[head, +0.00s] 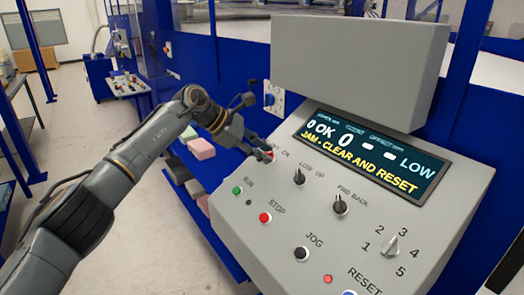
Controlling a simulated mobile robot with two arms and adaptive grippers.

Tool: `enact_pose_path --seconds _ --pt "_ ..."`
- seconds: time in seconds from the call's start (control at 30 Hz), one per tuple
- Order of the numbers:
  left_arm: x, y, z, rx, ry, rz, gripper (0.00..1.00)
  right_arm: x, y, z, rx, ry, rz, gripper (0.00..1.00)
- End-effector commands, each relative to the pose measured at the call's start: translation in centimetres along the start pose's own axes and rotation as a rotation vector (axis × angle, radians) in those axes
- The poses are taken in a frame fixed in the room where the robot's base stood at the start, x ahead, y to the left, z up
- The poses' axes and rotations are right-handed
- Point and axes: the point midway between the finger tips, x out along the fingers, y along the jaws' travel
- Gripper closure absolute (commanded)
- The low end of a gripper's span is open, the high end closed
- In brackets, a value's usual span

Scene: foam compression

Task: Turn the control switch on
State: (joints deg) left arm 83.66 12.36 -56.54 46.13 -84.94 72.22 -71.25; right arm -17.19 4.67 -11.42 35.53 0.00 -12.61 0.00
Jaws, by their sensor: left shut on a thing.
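The grey sloped control panel (303,226) fills the right of the head view. My left gripper (265,154) is at its upper left corner, beside a label ending in "ON". Its fingers are shut on a small control there, which appears to be the control switch. The fingers mostly hide it, with a little red showing between them, so I cannot tell which way the switch is turned. My right gripper is out of view.
Black knobs (299,177) (340,204), a green button (238,190), a red stop button (265,217) and a jog button (302,254) are close by. The display (366,161) reads "JAM - CLEAR AND RESET". A pink foam block (201,149) lies behind my left arm.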

Motion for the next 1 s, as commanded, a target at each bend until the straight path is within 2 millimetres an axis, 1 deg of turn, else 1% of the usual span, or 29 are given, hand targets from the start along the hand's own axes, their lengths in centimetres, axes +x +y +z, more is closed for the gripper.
enact_pose_path --seconds 0.03,0.07,0.37,0.47,0.57,0.83,1.0 --pt "0.0 0.0 0.0 0.001 0.000 0.002 0.72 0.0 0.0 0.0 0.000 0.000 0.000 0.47" --pt "0.0 0.0 0.0 0.001 0.000 0.002 0.68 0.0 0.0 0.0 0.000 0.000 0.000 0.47" --pt "-0.1 0.0 0.0 0.000 0.000 0.001 0.68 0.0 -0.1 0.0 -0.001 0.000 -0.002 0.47" --pt "-0.8 0.1 -0.1 0.000 0.001 0.002 0.68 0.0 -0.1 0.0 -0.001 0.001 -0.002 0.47" --pt "-2.3 0.1 -0.1 0.001 0.001 0.004 0.68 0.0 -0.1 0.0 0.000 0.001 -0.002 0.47" --pt "-8.1 0.1 -0.1 0.001 0.000 0.005 0.68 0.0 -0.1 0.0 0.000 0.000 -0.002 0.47" --pt "-10.7 0.1 0.0 0.000 0.001 0.002 0.68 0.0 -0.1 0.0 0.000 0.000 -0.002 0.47"
